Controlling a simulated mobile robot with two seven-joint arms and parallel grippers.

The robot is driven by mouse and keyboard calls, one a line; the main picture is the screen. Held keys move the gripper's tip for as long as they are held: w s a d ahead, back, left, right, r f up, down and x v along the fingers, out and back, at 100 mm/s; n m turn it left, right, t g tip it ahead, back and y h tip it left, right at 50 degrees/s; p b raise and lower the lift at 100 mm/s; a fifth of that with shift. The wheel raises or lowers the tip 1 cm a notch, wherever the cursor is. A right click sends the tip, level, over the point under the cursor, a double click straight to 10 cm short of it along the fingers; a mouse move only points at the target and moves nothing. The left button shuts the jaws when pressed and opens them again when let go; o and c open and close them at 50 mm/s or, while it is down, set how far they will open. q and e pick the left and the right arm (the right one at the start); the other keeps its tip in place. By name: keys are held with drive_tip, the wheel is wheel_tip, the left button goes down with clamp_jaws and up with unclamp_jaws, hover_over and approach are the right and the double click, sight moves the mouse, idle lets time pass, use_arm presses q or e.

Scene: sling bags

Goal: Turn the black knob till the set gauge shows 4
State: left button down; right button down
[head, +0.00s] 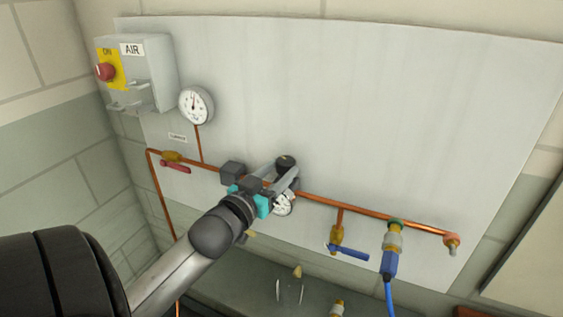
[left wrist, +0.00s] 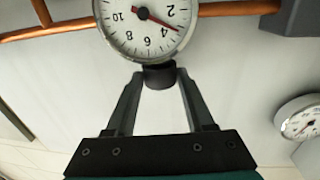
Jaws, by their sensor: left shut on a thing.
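The black knob (head: 286,161) sits on the copper pipe's regulator in the middle of the panel. My left gripper (head: 284,173) is shut on it, with a finger on each side. In the left wrist view the knob (left wrist: 159,77) is between the fingertips of the gripper (left wrist: 159,74). The set gauge (left wrist: 125,30) appears upside down there, cut by the top edge; its red needle points between 2 and 4, nearer 4. In the head view this gauge (head: 283,206) is partly hidden behind my gripper. My right gripper is not in view.
A second round gauge (head: 196,105) is higher at left, below a grey AIR box (head: 150,70) with a red knob (head: 105,72). The copper pipe (head: 350,210) carries a red-handled valve (head: 175,167), a blue-handled valve (head: 348,252) and a blue hose fitting (head: 390,262).

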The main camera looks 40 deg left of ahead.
use_arm(q)
drive_tip(key=shift+a+r+m+h+p, duration=0.1)
drive_tip(key=shift+a+m+h+p, duration=0.2)
drive_tip(key=shift+m+h, duration=0.4)
drive_tip(key=shift+a+m+h+p, duration=0.1)
drive_tip(key=shift+m+h+p, duration=0.3)
drive_tip(key=shift+h, duration=0.9)
drive_tip(key=c, duration=0.7)
unclamp_jaws()
drive_tip(key=shift+o, duration=0.8)
drive_tip(key=shift+w, duration=0.1)
drive_tip(key=shift+d, duration=0.1)
drive_tip(key=shift+s+f, duration=0.2)
drive_tip(key=shift+s, duration=0.65)
drive_tip(key=s, duration=1.3)
drive_tip(key=shift+s+a, duration=0.25)
drive_tip(key=shift+s, duration=0.05)
